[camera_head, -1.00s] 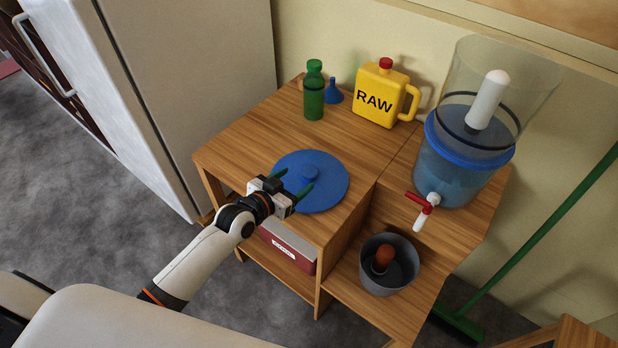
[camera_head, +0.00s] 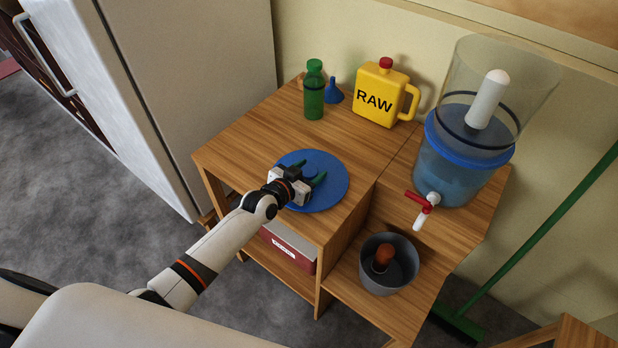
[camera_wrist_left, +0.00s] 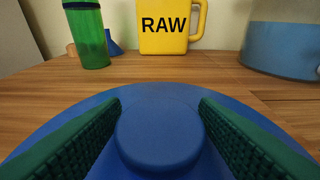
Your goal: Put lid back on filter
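The round blue lid (camera_head: 329,194) lies flat on the wooden cabinet top, its knob upward. In the left wrist view the lid (camera_wrist_left: 65,121) fills the lower part, with its round knob (camera_wrist_left: 159,136) in the middle. My left gripper (camera_head: 309,171) is open over the lid, its green fingers (camera_wrist_left: 160,128) on either side of the knob with gaps showing. The water filter (camera_head: 466,165) stands at the right with a blue-banded lower tank and a clear, open-topped upper chamber holding a white filter candle (camera_head: 489,97). My right gripper is not in view.
A yellow RAW jug (camera_head: 384,94), a green bottle (camera_head: 314,91) and a blue funnel (camera_head: 333,91) stand at the back. The filter's red-handled tap (camera_head: 424,208) juts forward above a grey bucket (camera_head: 374,278). A fridge (camera_head: 200,90) stands left; a green broom (camera_head: 545,232) leans right.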

